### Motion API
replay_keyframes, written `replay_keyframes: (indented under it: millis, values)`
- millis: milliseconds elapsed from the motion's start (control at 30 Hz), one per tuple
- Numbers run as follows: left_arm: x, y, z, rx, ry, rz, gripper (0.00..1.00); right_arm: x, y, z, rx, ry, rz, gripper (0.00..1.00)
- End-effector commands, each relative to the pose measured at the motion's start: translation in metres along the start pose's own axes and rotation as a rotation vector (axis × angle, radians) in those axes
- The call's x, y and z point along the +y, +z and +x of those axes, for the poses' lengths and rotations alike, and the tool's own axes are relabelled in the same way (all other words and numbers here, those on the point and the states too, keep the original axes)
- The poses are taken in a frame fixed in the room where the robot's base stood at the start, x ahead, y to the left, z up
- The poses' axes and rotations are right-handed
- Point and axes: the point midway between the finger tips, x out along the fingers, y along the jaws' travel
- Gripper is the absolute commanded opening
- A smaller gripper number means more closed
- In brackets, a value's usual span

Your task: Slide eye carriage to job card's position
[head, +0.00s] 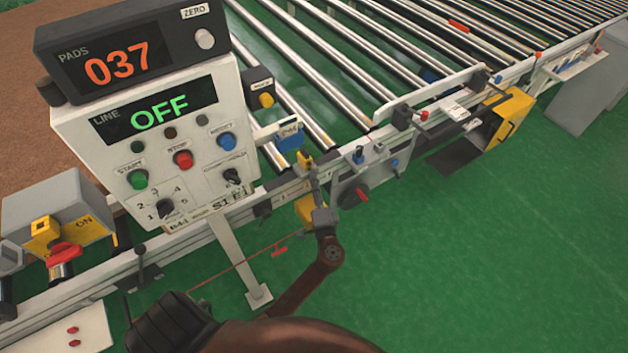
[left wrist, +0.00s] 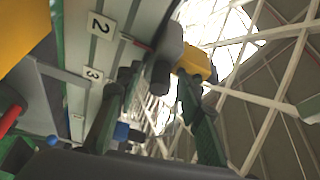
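A small yellow piece on a grey post (head: 305,158) stands at the conveyor's front rail, right of the control panel; it looks like the eye carriage. My left gripper (head: 314,183) is at the rail just below it. In the left wrist view, a yellow block (left wrist: 197,62) with a grey rounded body (left wrist: 166,60) lies at the tips of my left gripper (left wrist: 155,82). The fingers stand apart; contact is unclear. Number plates 2 (left wrist: 99,25) and 3 (left wrist: 94,74) sit along the rail. A blue holder with a small white label (head: 290,136) may be the job card. My right gripper is not identifiable.
The control panel (head: 165,150) reads OFF, under a counter (head: 130,50) showing 037. A grey bracket with red and blue knobs (head: 365,175) hangs right of my gripper. A red cord (head: 240,267) runs below the rail. Open green floor (head: 480,270) lies to the right.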

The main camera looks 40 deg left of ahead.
Motion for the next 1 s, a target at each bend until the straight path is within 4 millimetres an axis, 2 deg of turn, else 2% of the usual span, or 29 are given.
replay_keyframes:
  millis: [133,433,933,1000]
  values:
    - [-0.0003,-0.0002,0.011,0.0,-0.001,0.0,0.34,-0.0021,-0.0008,0.0007,0.001,-0.002,0.001,0.28]
    - [0.0,0.0001,0.0132,0.0,0.0,0.0,0.34,-0.0016,-0.0011,0.0006,0.001,-0.002,0.0,0.28]
    - [-0.0008,0.0,0.0131,0.0,-0.001,0.0,0.0,0.0043,-0.0002,0.0001,0.0,0.004,-0.002,0.28]
    - [-0.0011,-0.0001,0.0132,0.0,-0.001,-0.001,0.0,0.0045,-0.0001,0.0,0.0,0.005,-0.002,0.28]
